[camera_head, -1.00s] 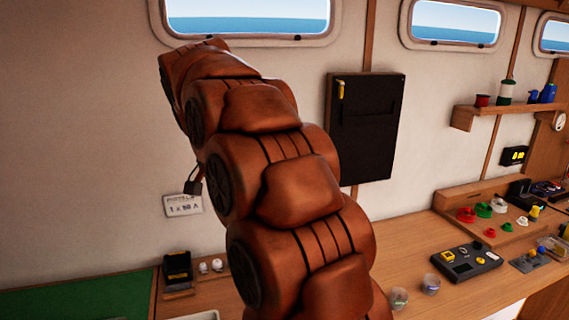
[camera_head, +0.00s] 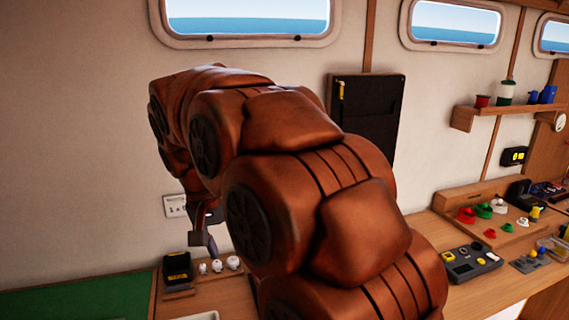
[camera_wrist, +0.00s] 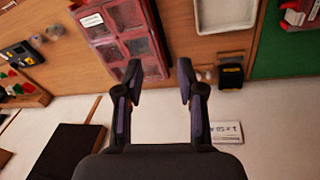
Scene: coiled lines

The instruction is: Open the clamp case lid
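A red case (camera_wrist: 122,42) with several windowed compartments and a white label lies on the wooden bench in the wrist view; I take it to be the clamp case. Its lid looks shut, though its top edge is cut off by the frame. My gripper (camera_wrist: 159,78) is open and empty. Its left fingertip overlaps the case's lower part in the picture; I cannot tell the gap, but no contact shows. In the head view my arm hides the case, and only part of my gripper (camera_head: 204,238) shows beside the arm, above the bench.
A black-and-yellow box (camera_head: 177,268) stands near small white items (camera_head: 217,266) by the wall. A white tray (camera_wrist: 225,14) and green mat (camera_wrist: 288,52) lie right of the case in the wrist view. A control box (camera_head: 470,262) stands at the right of the bench.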

